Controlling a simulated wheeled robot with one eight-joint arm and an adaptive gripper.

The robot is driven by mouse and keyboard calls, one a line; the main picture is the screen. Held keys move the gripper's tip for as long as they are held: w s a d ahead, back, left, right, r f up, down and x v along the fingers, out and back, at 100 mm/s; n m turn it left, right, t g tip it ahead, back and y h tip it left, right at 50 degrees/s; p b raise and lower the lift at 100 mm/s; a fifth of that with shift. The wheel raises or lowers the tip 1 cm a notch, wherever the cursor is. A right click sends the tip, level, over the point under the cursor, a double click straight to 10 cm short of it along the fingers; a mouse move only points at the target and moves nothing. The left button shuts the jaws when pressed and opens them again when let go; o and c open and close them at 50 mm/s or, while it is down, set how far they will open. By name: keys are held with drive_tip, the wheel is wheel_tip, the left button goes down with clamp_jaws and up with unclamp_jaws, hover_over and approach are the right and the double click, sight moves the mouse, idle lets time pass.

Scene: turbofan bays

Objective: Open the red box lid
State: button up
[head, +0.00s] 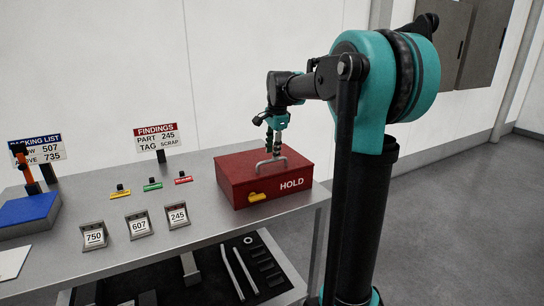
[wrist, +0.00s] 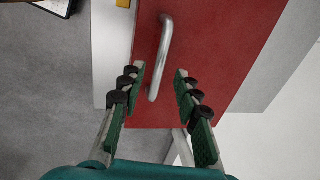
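The red box (head: 240,184) marked HOLD stands at the right end of the grey bench, with its lid shut. A grey bar handle (head: 270,161) sits on top of the lid, and a yellow latch (head: 257,197) is on the front. My gripper (head: 277,140) points down just above the lid near the handle. In the wrist view my gripper (wrist: 159,74) is open, its two green-padded fingers apart. The handle (wrist: 161,55) lies ahead, its near end between or just beyond the fingertips. I cannot tell whether a finger touches it.
The bench (head: 190,214) carries number stands 750 (head: 94,236), 607 (head: 139,226) and 245 (head: 177,215), small coloured tags, a findings sign (head: 157,137) and a blue block (head: 28,209). A lower shelf holds tools. The wall is close behind; floor is free at right.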

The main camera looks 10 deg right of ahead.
drive_tip(key=shift+w+a+f, duration=0.1)
drive_tip(key=shift+w+f, duration=0.1)
drive_tip(key=shift+f, duration=1.1)
drive_tip(key=shift+c, duration=0.3)
clamp_jaws()
